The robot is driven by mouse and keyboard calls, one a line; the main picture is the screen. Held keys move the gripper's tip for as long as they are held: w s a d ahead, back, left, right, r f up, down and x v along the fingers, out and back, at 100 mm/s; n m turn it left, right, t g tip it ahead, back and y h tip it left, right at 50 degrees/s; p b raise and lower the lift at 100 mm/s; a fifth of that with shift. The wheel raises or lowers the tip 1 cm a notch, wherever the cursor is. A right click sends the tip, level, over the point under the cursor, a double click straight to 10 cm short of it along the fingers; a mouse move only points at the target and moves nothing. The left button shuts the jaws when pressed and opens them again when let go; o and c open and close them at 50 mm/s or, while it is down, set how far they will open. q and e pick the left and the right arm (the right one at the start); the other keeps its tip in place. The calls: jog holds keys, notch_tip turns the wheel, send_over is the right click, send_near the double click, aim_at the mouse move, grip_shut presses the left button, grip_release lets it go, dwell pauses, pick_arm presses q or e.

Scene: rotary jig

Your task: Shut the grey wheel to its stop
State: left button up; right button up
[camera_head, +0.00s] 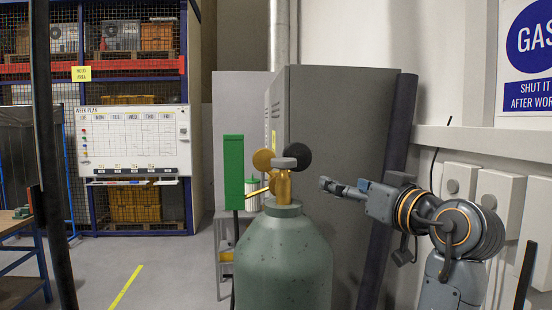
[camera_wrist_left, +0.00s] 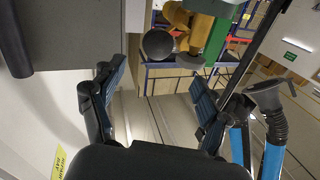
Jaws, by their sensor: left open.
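The grey wheel (camera_head: 284,162) sits on top of the brass valve (camera_head: 284,187) of a green gas cylinder (camera_head: 283,255). A tan round part (camera_head: 263,160) and a black round part (camera_head: 297,155) flank the wheel. My left gripper (camera_head: 342,187) is to the right of the valve, apart from it, on an arm that enters from the right. In the left wrist view its fingers (camera_wrist_left: 160,105) are wide apart with nothing between them. The brass valve (camera_wrist_left: 188,22) and a dark round part (camera_wrist_left: 157,44) show beyond the fingers. My right gripper is not seen.
A tall green block (camera_head: 233,175) stands just left of the valve. A grey cabinet (camera_head: 340,130) with a dark edge post (camera_head: 400,130) stands close behind my gripper. Wall boxes (camera_head: 497,200) are at the right. Open floor (camera_head: 165,265) lies left of the cylinder.

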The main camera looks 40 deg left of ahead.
aim_at(291, 163)
pick_arm(q)
jog(key=s+a+r+n+g, duration=0.2)
jog(key=s+a+r+n, duration=0.1)
jog(key=s, duration=0.2)
jog(key=p+x, duration=0.2)
jog(key=x, duration=0.1)
jog(key=p+x, duration=0.2)
jog(key=x, duration=0.2)
jog(key=p+x, duration=0.2)
jog(key=x, duration=0.2)
jog(key=shift+w+r, duration=0.2)
jog(key=shift+r, duration=0.1)
jog(key=shift+w+a+f, duration=0.1)
jog(key=shift+w+a, duration=0.1)
jog(key=shift+a, duration=0.3)
jog(key=shift+c, duration=1.1)
jog(key=c, duration=1)
jog(key=shift+o, duration=0.2)
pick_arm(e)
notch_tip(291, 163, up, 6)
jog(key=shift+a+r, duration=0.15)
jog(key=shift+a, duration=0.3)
